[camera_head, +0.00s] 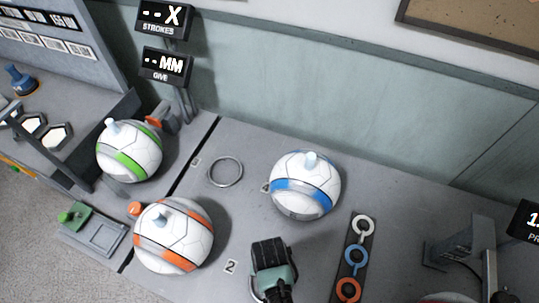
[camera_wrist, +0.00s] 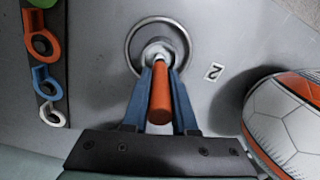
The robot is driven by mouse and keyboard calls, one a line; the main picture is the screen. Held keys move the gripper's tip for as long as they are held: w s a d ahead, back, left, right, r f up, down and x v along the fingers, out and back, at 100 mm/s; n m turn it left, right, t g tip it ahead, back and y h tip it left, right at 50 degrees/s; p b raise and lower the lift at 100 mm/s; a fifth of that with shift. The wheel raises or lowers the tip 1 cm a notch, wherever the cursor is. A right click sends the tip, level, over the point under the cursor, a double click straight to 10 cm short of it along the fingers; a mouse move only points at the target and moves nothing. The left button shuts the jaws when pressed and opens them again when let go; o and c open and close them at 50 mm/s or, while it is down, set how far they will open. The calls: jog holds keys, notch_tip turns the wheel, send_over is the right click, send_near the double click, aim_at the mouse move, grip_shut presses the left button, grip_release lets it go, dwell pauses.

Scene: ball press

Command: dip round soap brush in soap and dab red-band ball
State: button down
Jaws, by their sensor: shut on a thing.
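My gripper (camera_wrist: 160,108) is shut on an orange-red handle with a pale round end, which looks like the round soap brush (camera_wrist: 161,95). The brush points away from the wrist, its end appearing inside a metal ring near the label 2. I cannot tell if it touches the table. In the head view my gripper (camera_head: 272,265) hides the brush. The red-band ball (camera_head: 175,235), white with orange-red bands and a pale blue knob on top, stands left of my gripper; it also shows in the wrist view (camera_wrist: 288,125). I cannot identify the soap with certainty.
A blue-band ball (camera_head: 305,185) and a green-band ball (camera_head: 128,150) stand farther back. An empty ring (camera_head: 225,171) lies between them. A dark strip with coloured loops (camera_head: 353,257) lies right of my gripper. A tray with a green piece (camera_head: 92,230) is at left.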

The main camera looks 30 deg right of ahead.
jog(key=shift+r+p, duration=3.35)
jog(key=shift+r, duration=0.2)
